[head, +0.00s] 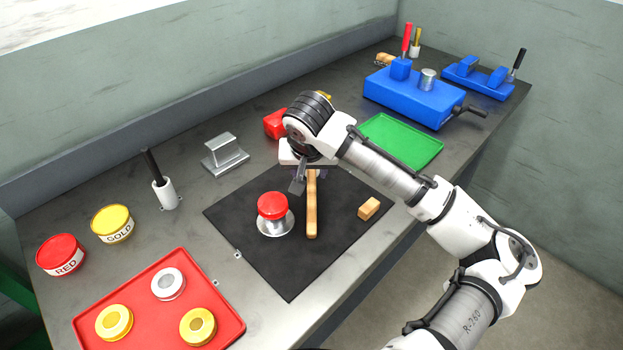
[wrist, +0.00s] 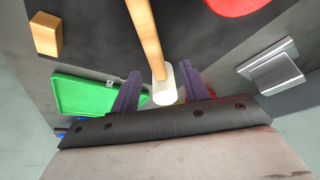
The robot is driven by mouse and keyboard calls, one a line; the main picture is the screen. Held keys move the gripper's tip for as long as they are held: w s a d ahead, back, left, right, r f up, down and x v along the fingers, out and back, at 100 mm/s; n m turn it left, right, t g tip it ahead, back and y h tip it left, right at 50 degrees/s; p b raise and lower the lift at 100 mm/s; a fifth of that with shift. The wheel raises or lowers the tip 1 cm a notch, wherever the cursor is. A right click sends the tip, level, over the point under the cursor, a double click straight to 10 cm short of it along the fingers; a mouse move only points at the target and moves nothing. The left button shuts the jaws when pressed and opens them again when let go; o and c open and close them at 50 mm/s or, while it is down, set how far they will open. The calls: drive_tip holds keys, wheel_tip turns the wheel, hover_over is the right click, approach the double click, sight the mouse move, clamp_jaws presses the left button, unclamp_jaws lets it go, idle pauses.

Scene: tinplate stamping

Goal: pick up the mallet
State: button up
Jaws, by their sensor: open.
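The mallet lies on the black mat (head: 285,275), its wooden handle (head: 311,215) pointing toward the front. In the wrist view the handle (wrist: 144,35) runs down to a pale, rounded head (wrist: 164,84). In the head view my gripper (head: 308,180) is over the far end of the handle and hides the mallet's head. In the wrist view the two purple fingers of my gripper (wrist: 163,80) are apart, one on each side of the mallet's head. I see no grip on it. How far the fingertips are above the mat I cannot tell.
A red-topped, silver-based piece (head: 272,207) stands close left of the handle. A small wooden block (head: 369,208) lies to the right. A green tray (head: 408,150), a blue fixture (head: 412,101), a metal block (head: 224,158) and a red tray (head: 228,310) lie around the mat.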

sight(312, 179)
drive_tip(key=shift+d+p+x, duration=0.15)
drive_tip(key=shift+p+x, duration=0.35)
drive_tip(key=shift+x, duration=0.8)
drive_tip(key=shift+d+p+x, duration=0.1)
drive_tip(key=shift+p+x, duration=0.35)
drive_tip(key=shift+x, duration=0.9)
clamp_jaws()
